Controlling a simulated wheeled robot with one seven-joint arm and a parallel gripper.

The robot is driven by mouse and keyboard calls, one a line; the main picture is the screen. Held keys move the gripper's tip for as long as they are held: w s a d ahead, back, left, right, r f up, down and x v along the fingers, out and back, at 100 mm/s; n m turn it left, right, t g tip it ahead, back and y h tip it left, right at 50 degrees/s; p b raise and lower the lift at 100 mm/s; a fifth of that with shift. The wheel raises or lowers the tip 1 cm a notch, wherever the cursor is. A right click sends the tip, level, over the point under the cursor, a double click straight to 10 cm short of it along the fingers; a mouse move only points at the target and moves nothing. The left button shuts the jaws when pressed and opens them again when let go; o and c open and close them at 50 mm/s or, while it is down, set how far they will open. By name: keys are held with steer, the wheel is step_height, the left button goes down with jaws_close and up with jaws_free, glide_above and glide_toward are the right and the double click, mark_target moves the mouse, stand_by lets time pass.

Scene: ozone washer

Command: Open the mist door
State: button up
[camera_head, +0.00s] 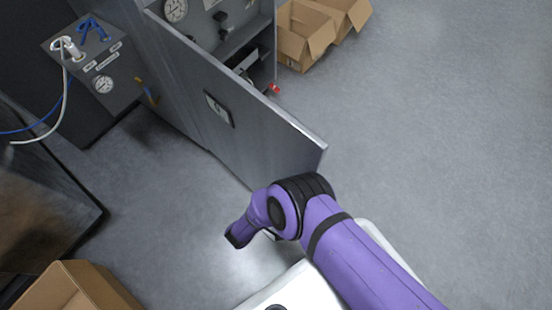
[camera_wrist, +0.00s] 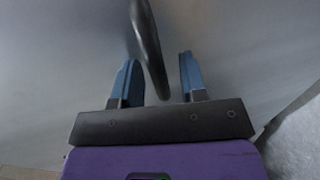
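A grey metal door (camera_head: 235,105) stands swung out from the cabinet in the head view, its free edge near my arm's elbow. The cabinet inside shows behind it. A small dark-framed fitting (camera_head: 218,108) is on the door's near face. In the wrist view my gripper (camera_wrist: 158,78) has its two blue fingers spread apart. A black curved bar (camera_wrist: 148,45), like a handle, runs between them with gaps on both sides. A smooth grey surface (camera_wrist: 60,60) lies beyond. My gripper's fingers are not discernible in the head view.
A grey box with a gauge and hoses (camera_head: 103,75) stands at the upper left. Cardboard boxes lie at the top (camera_head: 305,35) and lower left (camera_head: 75,288). A dark cabinet (camera_head: 40,215) is at the left. The floor on the right (camera_head: 440,130) is clear.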

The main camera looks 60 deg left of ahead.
steer(key=v, duration=1)
steer(key=shift+s, duration=0.35)
steer(key=shift+r, duration=0.1)
